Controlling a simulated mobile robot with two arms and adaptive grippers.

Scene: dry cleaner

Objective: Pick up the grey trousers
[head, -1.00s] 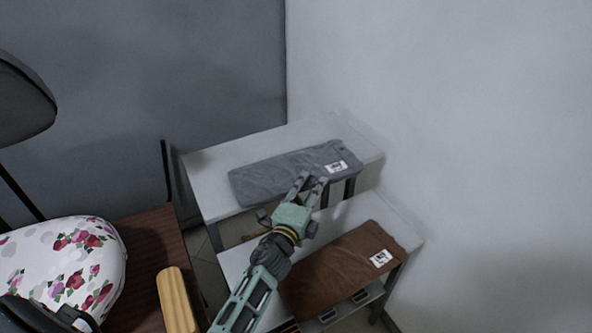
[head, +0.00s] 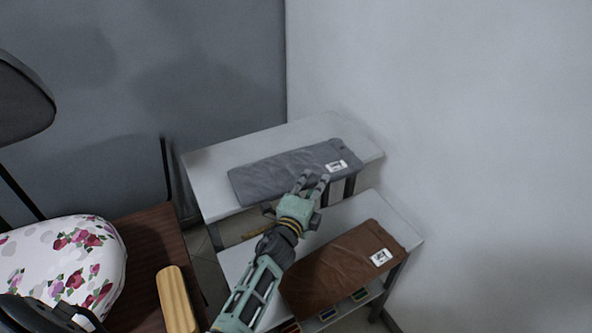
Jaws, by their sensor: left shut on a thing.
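The grey trousers (head: 272,172) lie folded flat on the white top of the rear table (head: 212,187), with a white tag near their right end. My left gripper (head: 311,184) reaches in from below and is shut on the front edge of the grey trousers, just left of the tag. The trousers still lie on the tabletop. My right gripper is not in view.
Brown folded trousers (head: 345,263) with a white tag lie on a lower white table (head: 380,209) in front. A floral ironing board (head: 62,262) and a dark wooden surface (head: 152,250) stand at left. Walls close off the back and right.

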